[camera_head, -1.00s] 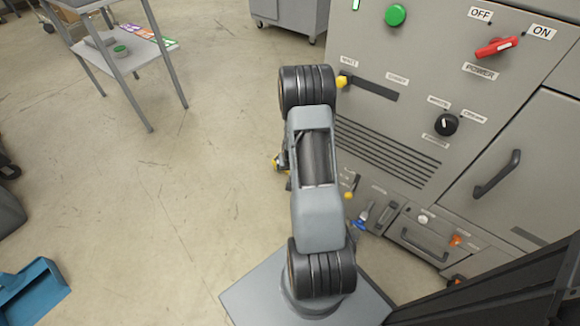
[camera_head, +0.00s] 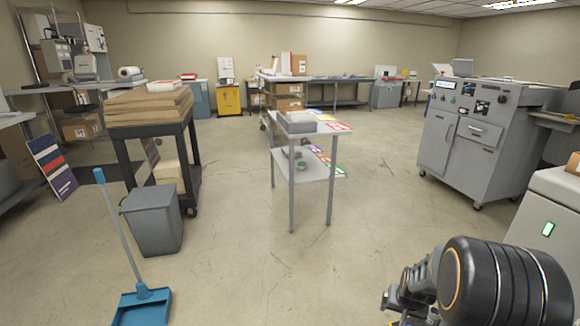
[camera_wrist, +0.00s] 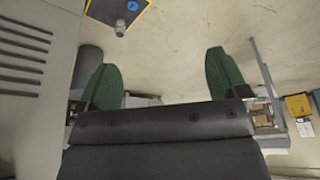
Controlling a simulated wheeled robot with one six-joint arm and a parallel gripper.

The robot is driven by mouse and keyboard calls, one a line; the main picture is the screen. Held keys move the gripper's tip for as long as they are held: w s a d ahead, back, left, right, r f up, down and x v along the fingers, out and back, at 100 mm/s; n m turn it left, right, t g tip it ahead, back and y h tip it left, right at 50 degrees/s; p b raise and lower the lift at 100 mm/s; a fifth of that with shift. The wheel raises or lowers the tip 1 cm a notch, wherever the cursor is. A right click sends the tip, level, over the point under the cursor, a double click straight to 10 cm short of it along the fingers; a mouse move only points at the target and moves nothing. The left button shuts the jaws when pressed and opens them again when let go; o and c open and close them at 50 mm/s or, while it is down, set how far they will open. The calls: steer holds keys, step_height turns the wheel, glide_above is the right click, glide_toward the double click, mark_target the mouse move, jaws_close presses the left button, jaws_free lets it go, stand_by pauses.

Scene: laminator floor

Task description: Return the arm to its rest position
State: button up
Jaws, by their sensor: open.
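My arm shows at the lower right of the head view, with a thick black ringed joint (camera_head: 505,285) nearest the camera. The arm's far end is mostly cut off by the frame's bottom edge. In the wrist view my gripper (camera_wrist: 163,80) has its two green-padded fingers wide apart. Nothing is between them but a view of the floor. A grey vented panel (camera_wrist: 28,60) stands left of the fingers in the wrist view. I cannot tell its exact distance from the gripper.
A grey machine (camera_head: 553,215) with a lit green light stands by my arm at right. A small grey table (camera_head: 306,128) stands ahead. A bin (camera_head: 152,222) and blue dustpan (camera_head: 142,306) are at left. Floor between is clear. A yellow-edged plate (camera_wrist: 118,12) tops the wrist view.

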steer(key=s+a+r+n+p, duration=0.1)
steer(key=s+a+r+p, duration=0.3)
steer(key=r, duration=0.8)
steer(key=s+a+r+n+p, duration=0.2)
steer(key=s+a+r+p, duration=0.3)
steer(key=r, duration=0.7)
steer(key=s+a+r+n+y+p, duration=0.1)
steer(key=s+a+r+p, duration=0.4)
steer(key=r, duration=0.8)
steer(key=a+p, duration=0.1)
steer(key=p, duration=0.2)
steer(key=shift+a+n, duration=0.25)
steer(key=shift+n, duration=0.05)
steer(key=shift+s+a+r, duration=0.1)
steer(key=shift+s, duration=0.1)
